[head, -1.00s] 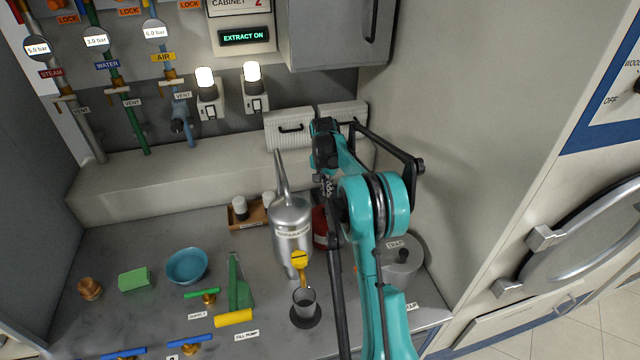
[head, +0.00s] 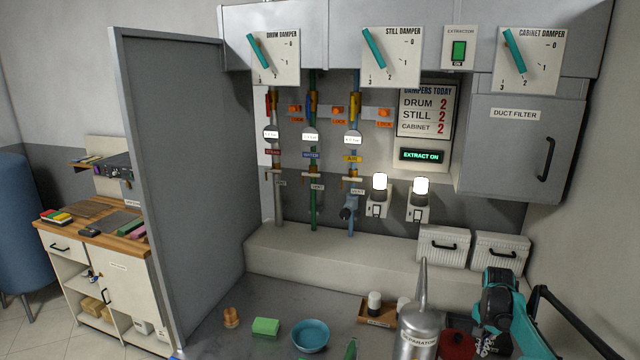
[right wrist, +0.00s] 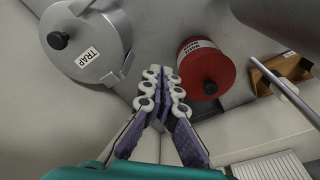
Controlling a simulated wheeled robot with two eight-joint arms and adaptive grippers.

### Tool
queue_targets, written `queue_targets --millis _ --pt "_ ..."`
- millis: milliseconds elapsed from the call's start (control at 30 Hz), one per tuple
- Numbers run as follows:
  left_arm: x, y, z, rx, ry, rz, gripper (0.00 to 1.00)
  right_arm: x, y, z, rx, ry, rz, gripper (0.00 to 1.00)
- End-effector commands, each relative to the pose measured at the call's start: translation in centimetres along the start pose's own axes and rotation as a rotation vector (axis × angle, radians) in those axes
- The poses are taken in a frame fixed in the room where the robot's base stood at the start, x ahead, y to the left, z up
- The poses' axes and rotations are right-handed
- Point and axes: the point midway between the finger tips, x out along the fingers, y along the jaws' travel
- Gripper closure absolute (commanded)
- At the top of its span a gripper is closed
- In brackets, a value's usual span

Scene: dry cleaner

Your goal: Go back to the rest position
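My right arm's teal links (head: 515,335) come in at the lower right of the head view, beside the silver separator can (head: 417,338). The right gripper's fingers are hard to make out there. In the right wrist view, the right gripper (right wrist: 161,78) has its purple fingers with pale knuckles drawn together at the tips, with nothing seen between them. It points between the grey TRAP canister (right wrist: 88,40) and a red canister (right wrist: 203,68), apart from both as far as I can tell. My left gripper does not show in either view.
A grey partition (head: 185,190) stands left of the worktop. A green block (head: 265,327), a blue bowl (head: 310,336) and a small wooden tray (head: 375,312) are on the worktop. Two white ribbed boxes (head: 443,247) sit on the ledge. The duct filter cabinet (head: 520,140) hangs above right.

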Motion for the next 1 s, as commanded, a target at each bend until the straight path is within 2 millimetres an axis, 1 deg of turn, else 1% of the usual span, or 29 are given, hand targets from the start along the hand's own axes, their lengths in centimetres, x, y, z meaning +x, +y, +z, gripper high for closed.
queue_targets --millis 133,233,300,433,567,700,767,867,967,1000 --pt "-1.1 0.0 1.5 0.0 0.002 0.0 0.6 -0.2 1.7 0.8 0.0 0.001 -0.001 1.0" --pt "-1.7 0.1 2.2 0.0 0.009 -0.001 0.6 -1.4 2.2 1.8 -0.022 0.011 -0.017 1.0" --pt "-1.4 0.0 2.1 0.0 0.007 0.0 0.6 -1.9 2.0 2.3 -0.037 0.015 -0.021 1.0" --pt "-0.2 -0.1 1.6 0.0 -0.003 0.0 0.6 -2.2 0.9 2.9 -0.069 0.021 -0.025 1.0" --pt "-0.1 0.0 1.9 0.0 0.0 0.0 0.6 -3.7 1.0 4.4 -0.11 0.036 -0.044 1.0" --pt "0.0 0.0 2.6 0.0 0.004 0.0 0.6 -5.7 1.4 6.7 -0.171 0.06 -0.072 1.0" --pt "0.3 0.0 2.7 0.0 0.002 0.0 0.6 -6.4 1.4 7.8 -0.202 0.07 -0.083 1.0" --pt "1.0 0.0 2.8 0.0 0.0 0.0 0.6 -7.7 1.4 10.2 -0.265 0.091 -0.106 1.0" --pt "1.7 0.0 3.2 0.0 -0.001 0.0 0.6 -9.3 2.1 13.5 -0.349 0.122 -0.14 1.0" --pt "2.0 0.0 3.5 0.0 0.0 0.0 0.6 -9.9 2.5 15.1 -0.389 0.137 -0.155 1.0"
